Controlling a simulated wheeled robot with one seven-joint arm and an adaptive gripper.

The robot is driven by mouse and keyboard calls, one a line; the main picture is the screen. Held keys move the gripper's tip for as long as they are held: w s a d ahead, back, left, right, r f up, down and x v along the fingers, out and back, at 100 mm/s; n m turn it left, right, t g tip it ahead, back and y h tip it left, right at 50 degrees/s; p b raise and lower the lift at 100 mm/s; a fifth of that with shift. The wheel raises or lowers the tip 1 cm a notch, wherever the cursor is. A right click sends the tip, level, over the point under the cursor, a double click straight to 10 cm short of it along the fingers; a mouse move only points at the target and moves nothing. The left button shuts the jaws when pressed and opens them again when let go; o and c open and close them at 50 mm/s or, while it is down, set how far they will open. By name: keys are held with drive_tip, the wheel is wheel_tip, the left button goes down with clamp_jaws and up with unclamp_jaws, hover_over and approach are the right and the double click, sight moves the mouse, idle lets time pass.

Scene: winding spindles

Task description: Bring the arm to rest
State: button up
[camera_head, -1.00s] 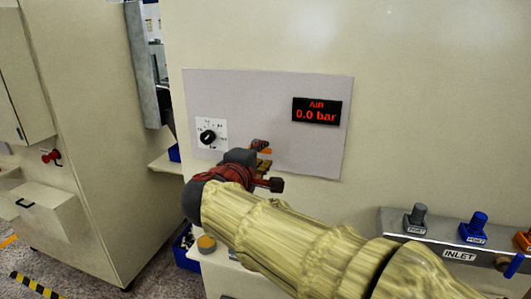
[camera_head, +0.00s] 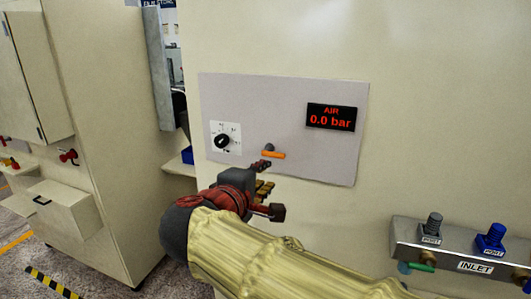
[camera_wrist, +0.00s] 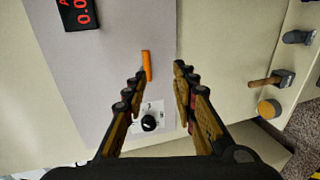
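My gripper (camera_head: 263,178) is in front of the grey panel on the cream machine, low and near its middle. In the wrist view my gripper (camera_wrist: 160,80) has its two fingers apart with nothing between them. An orange handle (camera_head: 273,154) on the panel lies just beyond the fingertips, apart from them as far as I can tell. The orange handle (camera_wrist: 147,66) also shows in the wrist view, near the left fingertip. A black rotary knob (camera_head: 222,141) is on a white plate to the left. The display (camera_head: 331,117) reads AIR 0.0 bar.
At the lower right is a metal INLET block (camera_head: 404,236) with a grey port (camera_head: 432,228) and a blue port (camera_head: 491,238). Another cream cabinet (camera_head: 95,130) stands at the left, with a red knob (camera_head: 68,156). Open floor shows at the lower left.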

drive_tip(key=s+d+f+m+g+y, duration=0.15)
drive_tip(key=s+d+f+g, duration=0.25)
drive_tip(key=s+f, duration=0.4)
drive_tip(key=s+d+f+m+g+y, duration=0.1)
drive_tip(key=s+d+f+m+g, duration=0.3)
drive_tip(key=f, duration=0.7)
drive_tip(key=s+d+f+m+g+y, duration=0.1)
drive_tip(key=s+d+f+m, duration=0.15)
drive_tip(key=s, duration=0.35)
drive_tip(key=s+d+f+m+g+y, duration=0.1)
drive_tip(key=s+d+f+m+y, duration=0.15)
drive_tip(key=s, duration=0.35)
drive_tip(key=s+d+r+m+t+h, duration=0.1)
drive_tip(key=d+r+m, duration=0.2)
drive_tip(key=d, duration=0.4)
drive_tip(key=shift+p, duration=0.3)
drive_tip(key=shift+o, duration=0.4)
drive_tip(key=shift+s+m, duration=0.1)
drive_tip(key=shift+m, duration=0.15)
